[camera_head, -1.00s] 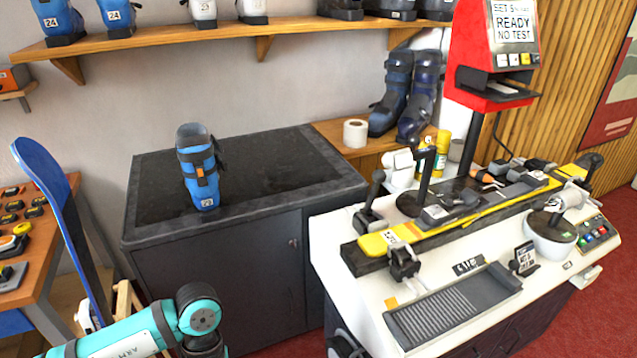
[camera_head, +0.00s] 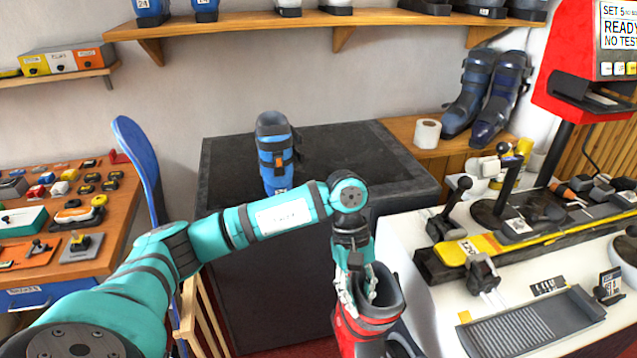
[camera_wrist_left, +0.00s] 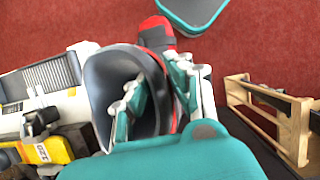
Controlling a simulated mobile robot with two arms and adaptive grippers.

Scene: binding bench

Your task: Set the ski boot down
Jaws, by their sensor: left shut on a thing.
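A red and dark grey ski boot (camera_head: 362,325) hangs upright from my left gripper (camera_head: 356,292), low in the head view, in front of the dark cabinet and beside the white bench. In the left wrist view the boot (camera_wrist_left: 102,78) shows its open dark cuff, with the red shell beyond. My left gripper (camera_wrist_left: 160,88) is shut on the cuff wall, one finger inside the opening and one outside. The boot's sole is hidden, cut off by the head view's lower edge. My right gripper is in neither current view.
A blue boot (camera_head: 274,152) stands on the dark cabinet top (camera_head: 350,143), with clear space to its right. The white bench (camera_head: 400,255) carries a binding rig and a ribbed tray (camera_head: 530,328). A tool table (camera_head: 75,240) and a wooden rack (camera_head: 205,325) are at left. Red carpet (camera_wrist_left: 270,45) shows below.

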